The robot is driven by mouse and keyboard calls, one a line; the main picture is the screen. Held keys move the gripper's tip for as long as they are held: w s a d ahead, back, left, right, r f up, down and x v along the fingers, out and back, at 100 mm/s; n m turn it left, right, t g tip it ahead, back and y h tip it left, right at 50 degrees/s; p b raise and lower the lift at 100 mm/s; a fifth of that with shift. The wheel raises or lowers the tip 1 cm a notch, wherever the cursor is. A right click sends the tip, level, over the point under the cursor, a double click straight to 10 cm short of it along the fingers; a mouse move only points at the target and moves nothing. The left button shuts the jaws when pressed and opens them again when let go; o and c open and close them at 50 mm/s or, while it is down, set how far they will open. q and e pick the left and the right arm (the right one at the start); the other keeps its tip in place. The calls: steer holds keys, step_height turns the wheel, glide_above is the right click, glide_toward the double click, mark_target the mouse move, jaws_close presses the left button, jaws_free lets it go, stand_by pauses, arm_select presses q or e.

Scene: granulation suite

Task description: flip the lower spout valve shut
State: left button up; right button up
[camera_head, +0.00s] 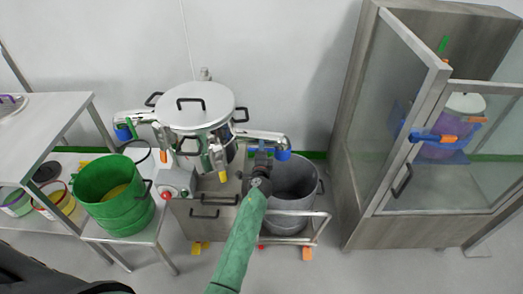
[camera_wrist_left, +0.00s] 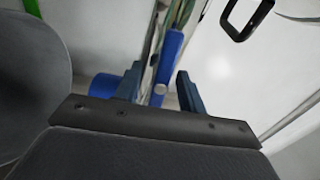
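A steel vessel (camera_head: 196,108) with a lid has several spouts. Its right-hand spout (camera_head: 256,135) ends in a blue tip (camera_head: 283,155) and carries a blue valve lever (camera_wrist_left: 167,66). I cannot tell for sure that this is the lower spout. My left gripper (camera_head: 262,156), on the green-sleeved arm, is just below this spout. In the left wrist view, its two fingers (camera_wrist_left: 160,90) stand apart on either side of the blue lever, with a gap visible. I cannot tell whether either finger touches it. My right gripper is not in view.
A grey bin (camera_head: 292,190) stands on a cart under the right-hand spout. A green bucket (camera_head: 116,200) is on the left bench. A glass-doored cabinet (camera_head: 365,130) stands at right, its door ajar. Another spout with a blue tip (camera_head: 123,133) points left.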

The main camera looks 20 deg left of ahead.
arm_select(q)
jaws_close()
steer(key=m, duration=0.3)
steer(key=shift+m+p, duration=0.45)
steer(key=shift+m, duration=0.45)
steer(key=m+p, duration=0.6)
steer(key=m, duration=0.6)
steer(key=shift+f+m+p, duration=0.1)
steer(key=shift+m+p, duration=0.25)
steer(key=shift+m, duration=0.35)
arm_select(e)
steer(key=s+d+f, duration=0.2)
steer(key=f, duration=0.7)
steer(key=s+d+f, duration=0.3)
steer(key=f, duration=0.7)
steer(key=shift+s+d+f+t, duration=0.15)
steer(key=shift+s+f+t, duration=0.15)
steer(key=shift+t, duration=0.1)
